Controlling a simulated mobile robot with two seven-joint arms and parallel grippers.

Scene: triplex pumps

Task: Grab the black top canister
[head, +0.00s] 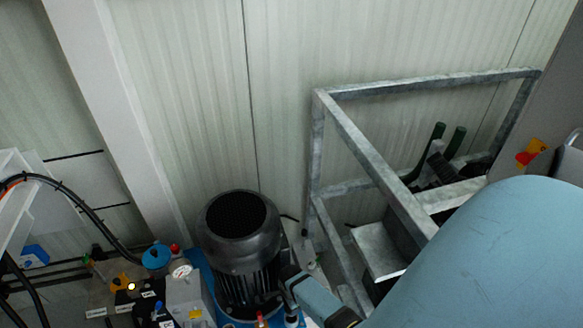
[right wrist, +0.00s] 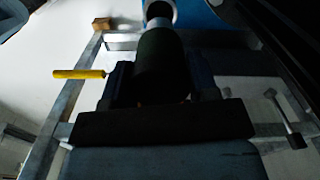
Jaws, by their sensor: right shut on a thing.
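In the right wrist view my right gripper (right wrist: 160,88) is shut on a dark, near-black canister (right wrist: 160,62). The canister sits between the two dark fingers and points away from the palm. A short grey open-ended tube (right wrist: 160,12) shows just beyond its far end. Shadow hides the contact edges. In the head view a black finned motor with a round grille top (head: 238,215) stands upright at the lower middle. The held canister cannot be made out in the head view.
A grey metal frame (head: 365,150) stands right of the motor, against the ribbed wall. A gauge (head: 181,271), valves and hoses crowd the lower left. In the wrist view a yellow rod (right wrist: 78,74) lies left of the gripper, with frame beams on both sides.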

